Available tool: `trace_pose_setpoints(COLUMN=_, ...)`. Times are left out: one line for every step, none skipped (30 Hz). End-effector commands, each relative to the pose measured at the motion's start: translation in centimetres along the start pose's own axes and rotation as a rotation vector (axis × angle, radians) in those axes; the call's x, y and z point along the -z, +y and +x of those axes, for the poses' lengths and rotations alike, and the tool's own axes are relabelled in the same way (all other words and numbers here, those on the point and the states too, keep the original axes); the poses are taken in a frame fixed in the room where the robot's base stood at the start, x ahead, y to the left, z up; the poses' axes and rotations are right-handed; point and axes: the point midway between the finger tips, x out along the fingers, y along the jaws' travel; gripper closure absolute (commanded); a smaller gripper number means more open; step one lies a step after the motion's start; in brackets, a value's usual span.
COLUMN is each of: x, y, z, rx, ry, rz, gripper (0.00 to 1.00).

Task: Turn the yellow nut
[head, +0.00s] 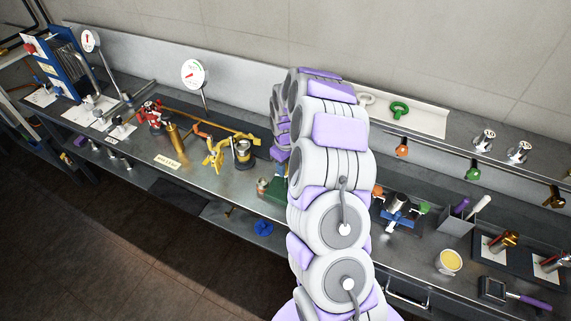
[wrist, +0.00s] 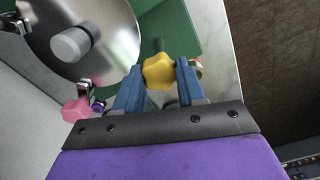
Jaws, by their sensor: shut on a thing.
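The yellow nut (wrist: 158,72) is a lobed knob in the middle of the wrist view. My gripper (wrist: 158,80) has its two blue fingers on either side of the nut and is shut on it. Just behind the nut are a green plate (wrist: 195,25) and a round shiny metal disc (wrist: 105,25) with a grey hub (wrist: 72,44). In the head view my arm hides the nut and my gripper; part of a green base (head: 277,190) shows beside the arm.
A pink knob (wrist: 76,110) sits left of my fingers in the wrist view. In the head view, a yellow valve fitting (head: 213,150) stands left of my arm on the metal bench (head: 200,180). A blue vise-like tool (head: 398,217) and a grey holder (head: 457,218) stand to the right.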

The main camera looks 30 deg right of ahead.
Motion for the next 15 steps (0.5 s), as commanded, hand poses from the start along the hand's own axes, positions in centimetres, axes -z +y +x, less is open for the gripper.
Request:
trace_pose_setpoints(x=0.06, y=0.08, z=-0.15, rx=-0.002, ry=0.002, rz=-0.041, gripper=0.91)
trace_pose_setpoints(x=0.07, y=0.09, z=-0.14, rx=-0.003, ry=0.002, rz=-0.067, gripper=0.91)
trace_pose_setpoints(x=0.07, y=0.1, z=-0.14, rx=-0.003, ry=0.002, rz=-0.1, gripper=0.91)
trace_pose_setpoints(x=0.08, y=0.1, z=-0.13, rx=-0.003, ry=0.002, rz=-0.124, gripper=0.91)
trace_pose_setpoints(x=0.08, y=0.1, z=-0.13, rx=-0.003, ry=0.002, rz=-0.147, gripper=0.91)
trace_pose_setpoints(x=0.09, y=0.11, z=-0.12, rx=-0.003, ry=0.002, rz=-0.176, gripper=0.91)
trace_pose_setpoints(x=0.1, y=0.11, z=-0.11, rx=-0.003, ry=0.002, rz=-0.195, gripper=0.91)
trace_pose_setpoints(x=0.1, y=0.11, z=-0.12, rx=-0.003, ry=0.002, rz=-0.215, gripper=0.91)
trace_pose_setpoints(x=0.11, y=0.12, z=-0.11, rx=-0.003, ry=0.003, rz=-0.24, gripper=0.91)
trace_pose_setpoints(x=0.12, y=0.12, z=-0.11, rx=-0.003, ry=0.003, rz=-0.256, gripper=0.91)
trace_pose_setpoints(x=0.12, y=0.12, z=-0.1, rx=-0.002, ry=0.003, rz=-0.273, gripper=0.91)
trace_pose_setpoints(x=0.12, y=0.12, z=-0.09, rx=-0.002, ry=0.003, rz=-0.292, gripper=0.91)
trace_pose_setpoints(x=0.12, y=0.13, z=-0.1, rx=-0.003, ry=0.003, rz=-0.306, gripper=0.91)
trace_pose_setpoints(x=0.12, y=0.13, z=-0.09, rx=-0.003, ry=0.003, rz=-0.317, gripper=0.91)
trace_pose_setpoints(x=0.12, y=0.15, z=-0.09, rx=-0.003, ry=0.003, rz=-0.333, gripper=0.91)
